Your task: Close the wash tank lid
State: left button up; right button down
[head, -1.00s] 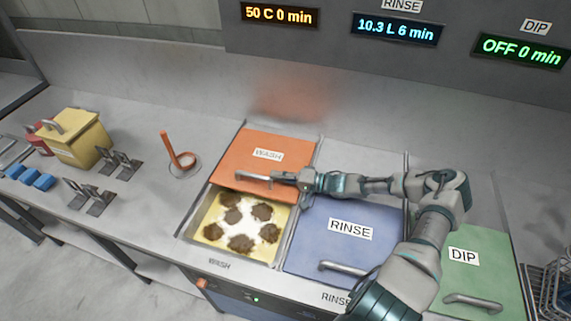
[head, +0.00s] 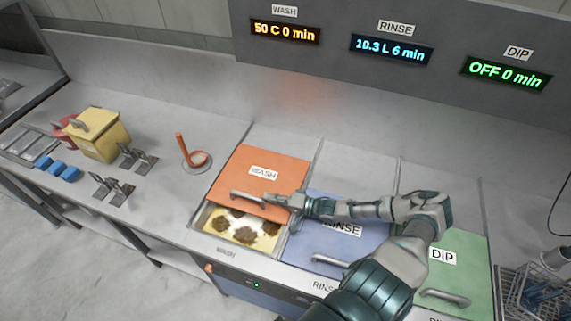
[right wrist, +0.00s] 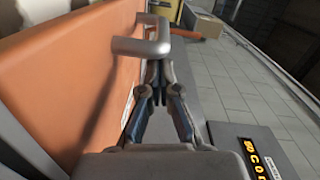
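A front strip of the tank (head: 212,243) stays open and shows dark brown clumps on a pale yellow inside. The lid's grey bar handle (head: 240,196) is near its front edge. My right gripper (head: 270,201) reaches in from the right, at the handle's right end. In the right wrist view the fingers (right wrist: 160,66) are close together at the near end of the handle (right wrist: 137,47), and seem closed on it; the tips are partly hard to make out. My left gripper is out of view.
The blue rinse lid (head: 325,259) and the green dip lid (head: 462,275) lie shut at right, each with a handle. A wire basket (head: 540,290) is far right.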

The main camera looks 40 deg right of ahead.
aim_at(267, 213)
jog(key=s+a+p, duration=0.1)
jog(key=a+p, duration=0.2)
jog(key=shift+s+a+r, duration=0.1)
jog(key=shift+s, duration=0.3)
jog(key=shift+s+a+p, duration=0.4)
jog(key=shift+a+p, duration=0.1)
jog(key=shift+a, duration=0.25)
jog(key=shift+s+a+p, duration=0.35)
jog(key=shift+a+p, duration=0.2)
jog(key=shift+a, duration=0.15)
jog(key=shift+s+a+p, duration=0.4)
jog(key=shift+a+p, duration=0.1)
jog(key=shift+a, duration=0.25)
